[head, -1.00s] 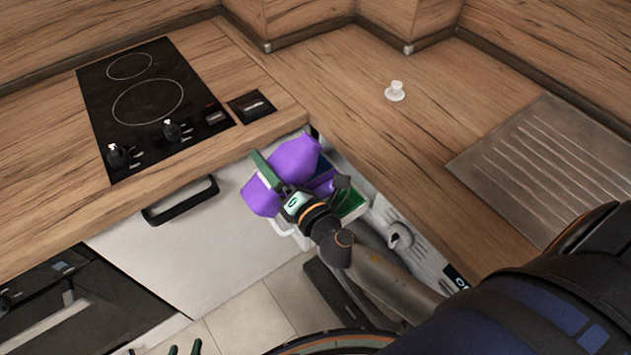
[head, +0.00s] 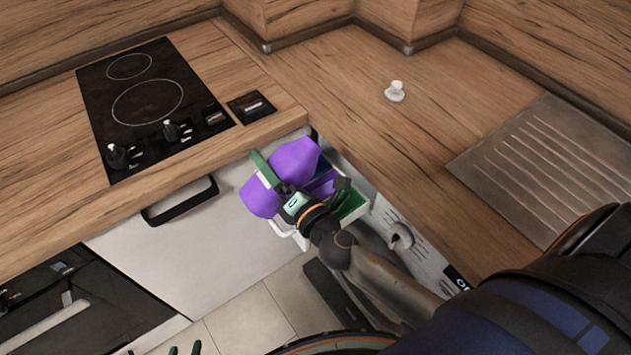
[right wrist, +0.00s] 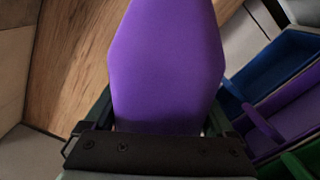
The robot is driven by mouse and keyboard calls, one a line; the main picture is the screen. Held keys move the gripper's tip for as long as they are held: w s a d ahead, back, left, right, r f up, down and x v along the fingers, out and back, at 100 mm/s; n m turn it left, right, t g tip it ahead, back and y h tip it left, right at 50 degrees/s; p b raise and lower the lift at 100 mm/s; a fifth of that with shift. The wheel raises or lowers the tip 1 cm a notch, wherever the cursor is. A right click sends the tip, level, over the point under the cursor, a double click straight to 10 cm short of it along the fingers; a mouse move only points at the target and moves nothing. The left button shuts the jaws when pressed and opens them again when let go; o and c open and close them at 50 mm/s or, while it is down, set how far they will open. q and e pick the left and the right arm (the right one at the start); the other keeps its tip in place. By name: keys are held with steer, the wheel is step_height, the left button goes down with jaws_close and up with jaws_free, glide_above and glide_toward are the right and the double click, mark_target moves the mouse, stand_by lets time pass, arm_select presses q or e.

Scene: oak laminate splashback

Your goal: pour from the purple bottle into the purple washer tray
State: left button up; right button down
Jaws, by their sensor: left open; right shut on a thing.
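The purple bottle (head: 295,156) is in my right gripper (head: 268,172), which is shut around its middle. In the head view the bottle slants from lower left to upper right, its upper part beside the counter corner and the pulled-out washer drawer. It also fills the middle of the right wrist view (right wrist: 165,70). I cannot make out its mouth or any liquid stream. The purple washer tray (head: 324,184) is a compartment just right of the bottle, partly hidden by my wrist; it shows at right in the wrist view (right wrist: 282,122). My left gripper (head: 185,349) is open and empty at the bottom edge.
A blue compartment (right wrist: 268,68) and a green compartment (head: 352,202) flank the purple one. The counter edge is close behind the bottle. A hob (head: 150,105) lies at left.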

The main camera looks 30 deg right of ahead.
mark_target(276, 153)
steer(key=shift+a+f+m+b, duration=0.1)
steer(key=shift+a+m+b, duration=0.15)
steer(key=shift+m, duration=0.55)
steer(key=shift+a+m+b, duration=0.1)
steer(key=shift+m+b, duration=0.25)
steer(key=shift+m, duration=0.45)
stand_by(3.6)
steer(key=n, duration=0.1)
steer(key=r+n+p, duration=0.1)
steer(key=shift+d+n+p, duration=0.3)
steer(key=shift+n, duration=0.1)
steer(key=shift+d+f+n, duration=0.15)
steer(key=shift+d+n, duration=0.05)
steer(key=shift+n, duration=0.4)
steer(key=shift+r+n+p, duration=0.3)
steer(key=shift+r+p, duration=0.15)
steer(key=shift+p, duration=0.15)
steer(key=r+n+p, duration=0.1)
steer(key=d+r+n+p, duration=0.1)
steer(key=n+p, duration=0.1)
steer(key=shift+w, duration=0.1)
steer(key=n, duration=0.1)
steer(key=a+n+p, duration=0.1)
steer(key=n, duration=0.3)
steer(key=shift+a+f+n+p, duration=0.15)
steer(key=shift+f+n+p, duration=0.05)
steer(key=shift+n+p, duration=0.1)
steer(key=shift+f+n, duration=0.35)
steer(key=shift+n, duration=0.45)
